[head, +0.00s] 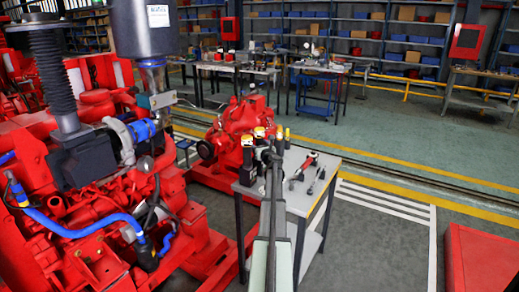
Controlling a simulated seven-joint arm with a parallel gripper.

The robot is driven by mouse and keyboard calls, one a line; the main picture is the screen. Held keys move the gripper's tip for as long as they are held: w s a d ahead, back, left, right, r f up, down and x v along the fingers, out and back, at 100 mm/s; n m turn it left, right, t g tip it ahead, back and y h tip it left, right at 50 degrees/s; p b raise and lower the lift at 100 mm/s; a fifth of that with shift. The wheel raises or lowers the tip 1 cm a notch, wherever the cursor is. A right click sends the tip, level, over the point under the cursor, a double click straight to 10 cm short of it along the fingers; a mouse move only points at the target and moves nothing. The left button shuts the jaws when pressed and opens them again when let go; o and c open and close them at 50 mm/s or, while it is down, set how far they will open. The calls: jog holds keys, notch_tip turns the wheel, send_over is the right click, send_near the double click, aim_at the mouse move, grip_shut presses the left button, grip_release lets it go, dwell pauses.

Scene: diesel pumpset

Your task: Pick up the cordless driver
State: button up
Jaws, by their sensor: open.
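A small red-and-black tool, which looks like the cordless driver (305,165), lies on the grey top of a small workbench (325,185) in the head view. It is too small to make out in detail. My arm reaches up from the bottom middle over the bench's left part. My gripper (268,152) is at its far end, to the left of the tool and apart from it in the picture. It is open. The fingers are small and blend with dark items behind them.
Dark items with yellow tops (247,150) stand at the bench's back left. A slim dark upright item (320,176) is at its right. A large red diesel engine (100,190) fills the left. A red box (482,260) is at bottom right.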

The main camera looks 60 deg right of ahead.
jog(key=shift+w+d, duration=0.4)
jog(key=shift+w, duration=0.1)
grip_shut()
dwell(0.3)
